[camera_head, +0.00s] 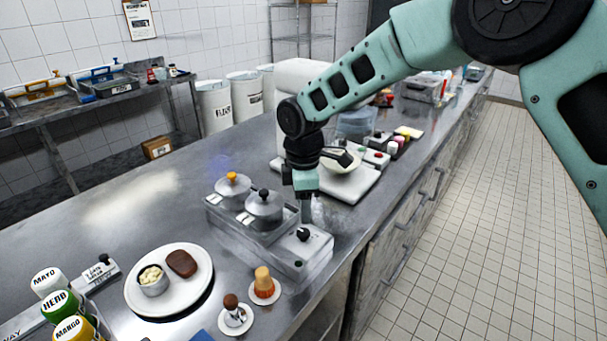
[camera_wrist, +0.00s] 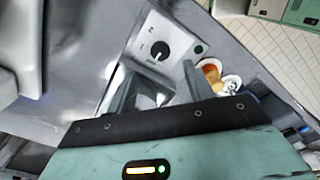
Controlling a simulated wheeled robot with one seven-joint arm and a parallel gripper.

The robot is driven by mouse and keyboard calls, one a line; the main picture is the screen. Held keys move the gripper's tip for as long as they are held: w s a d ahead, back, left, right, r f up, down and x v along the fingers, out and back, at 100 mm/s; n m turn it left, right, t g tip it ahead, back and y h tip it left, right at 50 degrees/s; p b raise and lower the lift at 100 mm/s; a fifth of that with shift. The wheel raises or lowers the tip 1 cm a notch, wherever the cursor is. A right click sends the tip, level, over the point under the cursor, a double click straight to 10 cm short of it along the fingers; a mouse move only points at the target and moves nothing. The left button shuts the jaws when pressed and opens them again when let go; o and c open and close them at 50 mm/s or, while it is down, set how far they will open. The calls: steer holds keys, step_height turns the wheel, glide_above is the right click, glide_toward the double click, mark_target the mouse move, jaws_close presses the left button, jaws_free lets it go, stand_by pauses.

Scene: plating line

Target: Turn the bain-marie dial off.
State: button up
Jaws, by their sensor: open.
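The bain-marie (camera_head: 245,232) is a steel unit on the counter with two lidded pots set in it. Its black dial (camera_head: 303,234) sits on a pale panel at the unit's near right end. In the wrist view the dial (camera_wrist: 160,50) shows a white pointer mark, with a small dark green round spot on the panel to its right. My gripper (camera_head: 306,208) hangs just above and behind the dial in the head view. In the wrist view my gripper (camera_wrist: 157,80) is open, its fingers apart and empty, with the dial beyond the tips and not between them.
A plate (camera_head: 140,303) with a brown patty and a small bowl stands at the front. Two small saucers with items (camera_head: 264,291) stand close to the unit's near side. Sauce bottles (camera_head: 60,301) are at the lower left. A white scale-like stand (camera_head: 350,190) with a bowl is behind my gripper.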

step_height(320, 180, up, 10)
steer(key=b, duration=0.1)
steer(key=shift+b, duration=0.3)
